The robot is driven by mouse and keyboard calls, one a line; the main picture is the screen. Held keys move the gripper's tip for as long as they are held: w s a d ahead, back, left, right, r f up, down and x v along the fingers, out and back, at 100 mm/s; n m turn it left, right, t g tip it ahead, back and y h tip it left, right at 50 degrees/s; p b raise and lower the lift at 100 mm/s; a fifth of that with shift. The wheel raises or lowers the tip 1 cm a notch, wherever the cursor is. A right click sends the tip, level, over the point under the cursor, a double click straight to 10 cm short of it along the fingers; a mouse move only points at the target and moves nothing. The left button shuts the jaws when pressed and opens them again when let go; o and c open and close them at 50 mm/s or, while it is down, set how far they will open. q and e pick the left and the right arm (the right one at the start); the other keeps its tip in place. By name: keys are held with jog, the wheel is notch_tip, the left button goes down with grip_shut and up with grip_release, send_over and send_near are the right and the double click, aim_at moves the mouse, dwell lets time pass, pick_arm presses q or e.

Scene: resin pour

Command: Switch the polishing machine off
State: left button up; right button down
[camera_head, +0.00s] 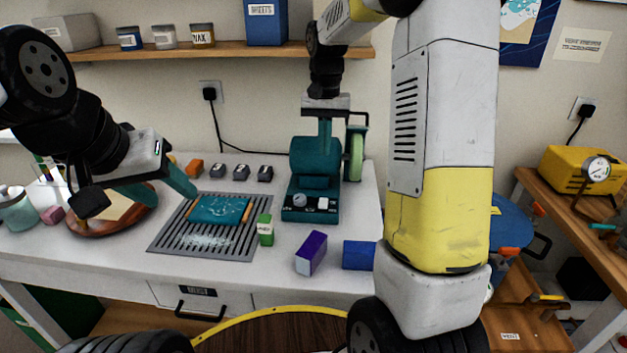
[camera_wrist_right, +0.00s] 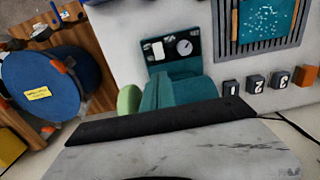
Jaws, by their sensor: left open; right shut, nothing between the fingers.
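The polishing machine (camera_head: 309,157) is a teal bench unit with a pale green wheel (camera_head: 356,155) on its right side. Its front panel (camera_head: 310,213) carries a round dial and a white switch; the panel also shows in the right wrist view (camera_wrist_right: 172,48). I cannot tell the switch's position. My right gripper (camera_head: 324,146) is shut and empty, pointing down over the machine's top; I cannot tell whether it touches. My left gripper (camera_head: 172,197) is open and empty, over the left edge of the grey grate, away from the machine.
A grey slatted grate (camera_head: 160,243) holds a teal mould (camera_head: 217,210). A green box (camera_head: 265,230), a purple box (camera_head: 311,253) and a blue block (camera_head: 359,254) stand in front of the machine. Several small labelled blocks (camera_head: 240,172) lie behind the grate. A shelf (camera_head: 230,49) is above.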

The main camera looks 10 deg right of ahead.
aim_at(323, 199)
notch_tip(323, 199, down, 14)
dwell(0.7)
